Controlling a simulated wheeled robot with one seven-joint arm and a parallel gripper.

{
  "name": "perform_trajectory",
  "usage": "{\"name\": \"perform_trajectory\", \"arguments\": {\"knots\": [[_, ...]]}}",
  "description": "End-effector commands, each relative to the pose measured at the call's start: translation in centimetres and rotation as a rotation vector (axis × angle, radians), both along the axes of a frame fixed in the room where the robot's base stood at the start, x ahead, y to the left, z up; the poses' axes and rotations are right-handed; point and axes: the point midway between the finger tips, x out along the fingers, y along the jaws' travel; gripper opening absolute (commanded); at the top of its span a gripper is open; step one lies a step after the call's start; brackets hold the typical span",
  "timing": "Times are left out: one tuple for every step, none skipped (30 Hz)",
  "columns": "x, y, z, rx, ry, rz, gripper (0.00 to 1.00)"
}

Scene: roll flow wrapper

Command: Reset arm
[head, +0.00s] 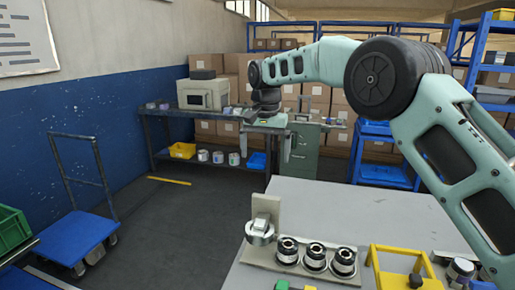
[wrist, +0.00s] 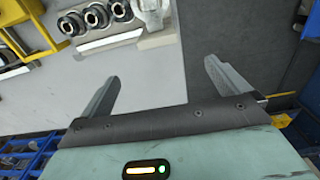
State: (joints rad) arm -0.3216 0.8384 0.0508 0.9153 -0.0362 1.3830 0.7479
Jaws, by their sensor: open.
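My gripper (head: 265,153) hangs at the end of my outstretched arm in the head view, beyond the back edge of the grey table (head: 330,208). Its fingers point down. In the wrist view the two fingers of my gripper (wrist: 161,72) are spread wide, with nothing between them. Below them show the tabletop and the dark floor. The gripper touches nothing that I can see.
A holder with several metal-and-black rolls (head: 315,257) stands at the table's front, beside a yellow frame (head: 405,262). A workbench (head: 160,129) stands at the back left. Blue carts (head: 78,238) stand at left. The table's middle is clear.

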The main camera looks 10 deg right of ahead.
Motion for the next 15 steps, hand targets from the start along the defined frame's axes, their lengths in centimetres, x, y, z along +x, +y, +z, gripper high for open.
{"name": "perform_trajectory", "arguments": {"knots": [[-0.5,0.3,0.2,0.006,0.001,0.016,1.0],[-0.9,0.5,0.3,0.01,0.002,0.029,1.0],[-1.7,0.8,0.5,0.017,0.003,0.052,1.0],[-2.3,1.1,0.6,0.024,0.005,0.073,1.0],[-3.1,1.4,0.8,0.032,0.007,0.096,1.0],[-4.3,1.8,0.9,0.042,0.009,0.131,1.0],[-5.2,2.1,1.0,0.05,0.01,0.161,1.0],[-6.2,2.4,1.1,0.057,0.011,0.189,1.0],[-7.6,2.8,1.2,0.066,0.012,0.229,1.0],[-8.7,3.1,1.2,0.073,0.012,0.259,1.0],[-9.8,3.4,1.3,0.079,0.012,0.288,1.0],[-11.3,3.7,1.3,0.087,0.012,0.326,1.0],[-12.5,3.9,1.4,0.093,0.011,0.356,1.0],[-13.7,4.1,1.3,0.097,0.01,0.386,1.0],[-15.3,4.2,1.3,0.102,0.009,0.425,1.0]]}}
